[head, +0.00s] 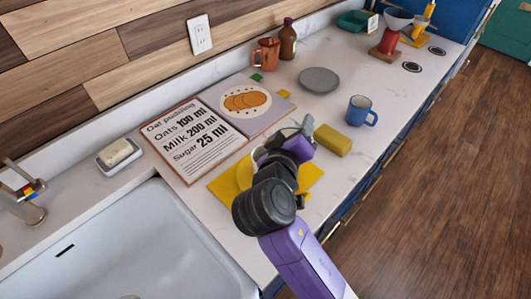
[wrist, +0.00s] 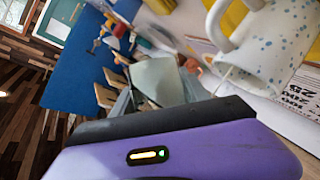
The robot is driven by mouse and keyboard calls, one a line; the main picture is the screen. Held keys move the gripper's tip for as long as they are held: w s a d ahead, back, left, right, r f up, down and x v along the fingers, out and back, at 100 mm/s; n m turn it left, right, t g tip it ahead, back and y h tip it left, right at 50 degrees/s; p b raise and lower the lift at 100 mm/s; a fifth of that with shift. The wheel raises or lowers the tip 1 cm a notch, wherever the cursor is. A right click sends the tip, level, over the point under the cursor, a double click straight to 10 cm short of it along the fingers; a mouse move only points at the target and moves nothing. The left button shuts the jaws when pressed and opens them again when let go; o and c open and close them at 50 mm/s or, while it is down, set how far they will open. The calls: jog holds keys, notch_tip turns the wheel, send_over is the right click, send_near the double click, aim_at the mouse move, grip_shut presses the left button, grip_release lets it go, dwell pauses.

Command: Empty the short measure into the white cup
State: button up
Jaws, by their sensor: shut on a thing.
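My gripper (head: 304,132) is above the counter near the yellow mat, with my wrist turned over to the side. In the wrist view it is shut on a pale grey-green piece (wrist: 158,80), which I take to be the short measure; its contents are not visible. The white cup (wrist: 270,45), speckled blue, is close at the upper right of the wrist view, its handle toward the measure. They look close, but I cannot tell whether they touch. In the head view my arm mostly hides the cup.
A yellow mat (head: 313,176) lies below my arm. A yellow block (head: 333,140), a blue mug (head: 361,111) and a grey plate (head: 319,80) stand beyond. A recipe board (head: 190,140) lies left, near the sink (head: 130,245). The counter's right front is clear.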

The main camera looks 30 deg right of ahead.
aim_at(288, 123)
jog(key=shift+f+n+h+b, duration=0.3)
jog(key=shift+f+n+h, duration=0.1)
jog(key=shift+n, duration=0.3)
dwell(0.7)
jog(key=shift+a+r+n+h+p, duration=0.1)
jog(key=shift+r+n+h+p, duration=0.6)
jog(key=shift+n, duration=0.7)
dwell(1.4)
jog(key=shift+w+a+r+n+h+p, duration=0.35)
jog(key=shift+a+r+n+h+p, duration=0.15)
jog(key=shift+n, duration=0.2)
dwell(0.7)
jog(key=shift+w+a+r+n+t+h+p, duration=0.15)
jog(key=shift+r+n+t+p, duration=0.15)
jog(key=shift+n, duration=0.25)
jog(key=shift+s+a+r+n+t+h+p, duration=0.1)
jog(key=shift+a+n+t+h+p, duration=0.1)
jog(key=shift+n+p, duration=0.25)
dwell(1.0)
